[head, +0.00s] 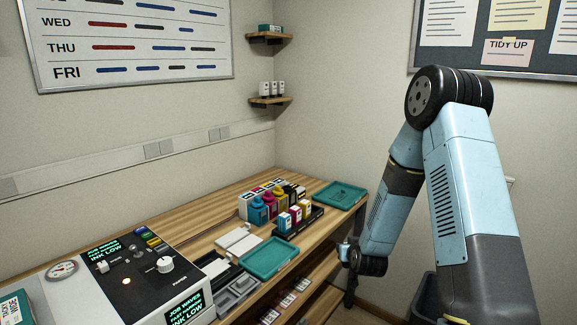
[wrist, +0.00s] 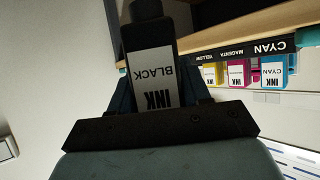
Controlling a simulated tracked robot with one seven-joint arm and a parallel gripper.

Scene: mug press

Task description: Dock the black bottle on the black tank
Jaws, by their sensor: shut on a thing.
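My gripper (wrist: 160,92) is shut on the black bottle (wrist: 149,60), which has a dark cap and a white label reading INK BLACK, upside down in the wrist view. In the head view my gripper (head: 346,254) hangs low beyond the front edge of the table, to the right of the bottle rack; the bottle cannot be made out clearly there. A row of ink tanks stands at the back of the table. A dark one at its right end (head: 292,189) looks like the black tank, partly hidden and small.
A black rack (wrist: 245,50) holds cyan, magenta and yellow bottles. Teal trays lie left (head: 270,258) and right (head: 341,195) of it on the wooden table. A printer-like machine (head: 150,275) stands at the near left. A lower shelf (head: 290,300) holds small items.

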